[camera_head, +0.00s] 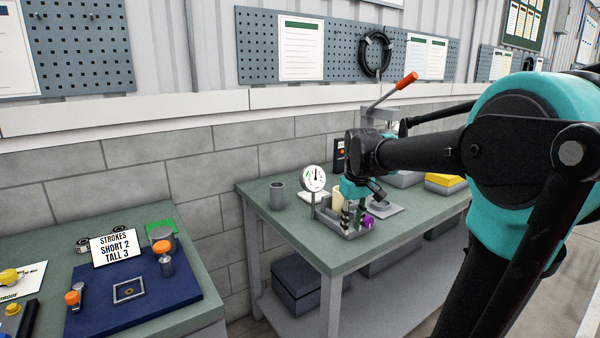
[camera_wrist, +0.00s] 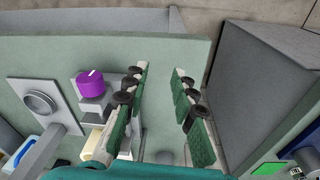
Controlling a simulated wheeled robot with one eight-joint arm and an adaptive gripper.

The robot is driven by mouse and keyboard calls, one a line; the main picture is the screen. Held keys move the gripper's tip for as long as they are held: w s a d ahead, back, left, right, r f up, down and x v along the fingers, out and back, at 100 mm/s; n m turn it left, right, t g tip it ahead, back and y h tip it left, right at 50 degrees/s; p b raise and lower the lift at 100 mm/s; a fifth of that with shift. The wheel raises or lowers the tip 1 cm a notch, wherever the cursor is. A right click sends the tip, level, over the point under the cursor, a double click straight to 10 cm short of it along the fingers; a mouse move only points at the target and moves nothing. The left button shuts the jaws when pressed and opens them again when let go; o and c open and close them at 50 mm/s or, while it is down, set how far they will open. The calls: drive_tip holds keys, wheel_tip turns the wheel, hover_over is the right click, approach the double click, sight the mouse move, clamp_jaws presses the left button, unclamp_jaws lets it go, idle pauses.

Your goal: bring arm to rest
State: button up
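My arm reaches from the right of the head view over the far bench (camera_head: 290,227). My gripper (camera_head: 352,214) hangs low over that bench, close to a fixture with a purple knob (camera_head: 368,222). In the wrist view my gripper (camera_wrist: 158,105) has its two green-padded fingers spread wide apart. Nothing is between them except bare bench top. The purple knob (camera_wrist: 90,84) is to the left of the fingers in the wrist view. I cannot tell whether the left finger touches the fixture.
Beside my gripper stand a dial gauge (camera_head: 313,180), a cream cylinder (camera_head: 338,200) and a press with a red-handled lever (camera_head: 405,81). A grey cup (camera_head: 277,195) stands left. The near bench holds a blue mat (camera_head: 135,296) and a sign (camera_head: 114,248). A gap separates the benches.

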drive_tip(key=s+d+f+m+t, duration=0.1)
drive_tip(key=s+d+f+m, duration=0.1)
drive_tip(key=s+f, duration=0.6)
drive_tip(key=s+d+f+m+t, duration=0.1)
drive_tip(key=s+d+f+m, duration=0.1)
drive_tip(key=s+f, duration=0.7)
drive_tip(key=shift+f+m+t, duration=0.3)
drive_tip(key=shift+f+t, duration=0.1)
drive_tip(key=shift+f, duration=0.5)
